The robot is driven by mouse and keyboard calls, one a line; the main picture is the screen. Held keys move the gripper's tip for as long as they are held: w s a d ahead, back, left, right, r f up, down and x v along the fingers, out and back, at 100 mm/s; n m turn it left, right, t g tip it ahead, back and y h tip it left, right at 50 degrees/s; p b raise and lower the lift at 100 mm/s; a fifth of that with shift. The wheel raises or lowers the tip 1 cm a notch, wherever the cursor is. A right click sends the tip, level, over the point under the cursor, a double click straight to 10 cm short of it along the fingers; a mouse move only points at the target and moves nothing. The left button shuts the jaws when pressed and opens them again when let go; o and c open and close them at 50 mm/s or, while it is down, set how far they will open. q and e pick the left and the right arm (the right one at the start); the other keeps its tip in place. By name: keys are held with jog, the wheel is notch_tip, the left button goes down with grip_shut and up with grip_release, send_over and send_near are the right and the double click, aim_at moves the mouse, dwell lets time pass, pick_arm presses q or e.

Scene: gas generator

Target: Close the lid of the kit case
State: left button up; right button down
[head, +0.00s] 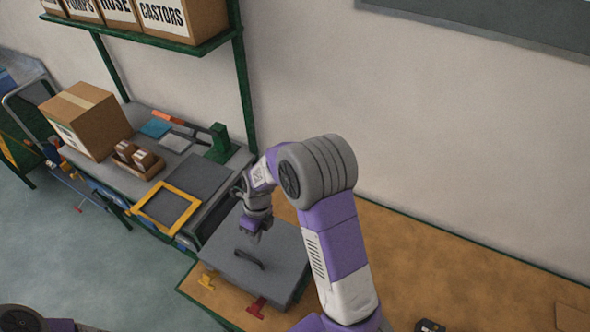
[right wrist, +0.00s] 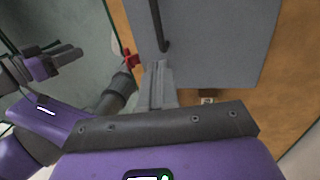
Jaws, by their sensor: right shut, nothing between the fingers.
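The grey kit case (head: 243,278) sits on the brown bench top, its lid down over it with a dark handle (head: 249,259) on top. I cannot tell whether the lid is fully flush. My right gripper (head: 253,236) is shut and empty, over the lid behind the handle. In the right wrist view its fingers (right wrist: 158,68) point at the grey lid (right wrist: 225,40), near the handle (right wrist: 161,28). My left gripper (right wrist: 68,58) shows at the left there, its opening unclear.
A yellow frame (head: 167,208), a cardboard box (head: 88,118) and a small tray of boxes (head: 137,160) stand on the grey bench at left. A shelf with labelled boxes (head: 180,18) hangs above. The brown bench (head: 440,255) is mostly clear to the right.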

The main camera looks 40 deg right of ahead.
aim_at(251, 273)
jog(key=a+f+h, duration=0.1)
jog(key=f, duration=0.2)
jog(key=s+a+f+t+h, duration=0.1)
jog(key=a+f, duration=0.1)
jog(key=s+a+f+h, duration=0.1)
jog(key=a+f, duration=0.1)
jog(key=f, duration=0.1)
jog(key=shift+s+f, duration=0.1)
jog(key=shift+f, duration=0.2)
jog(key=shift+s+a+f+t+h, duration=0.15)
jog(key=shift+f+t+h, duration=0.15)
jog(key=shift+f, duration=0.2)
jog(key=shift+a+f+t+h, duration=0.1)
jog(key=shift+f+t+h, duration=0.15)
jog(key=shift+f, duration=0.2)
jog(key=shift+r, duration=0.45)
jog(key=r+p, duration=0.3)
jog(key=shift+s+a+r+p, duration=0.15)
jog(key=shift+a+p, duration=0.15)
jog(key=shift+p, duration=0.1)
jog(key=s+a+r, duration=0.1)
jog(key=s+a, duration=0.3)
jog(key=a, duration=0.4)
jog(key=shift+s+a+r+b, duration=0.25)
jog(key=shift+a+r+b, duration=0.05)
jog(key=shift+a+b, duration=0.1)
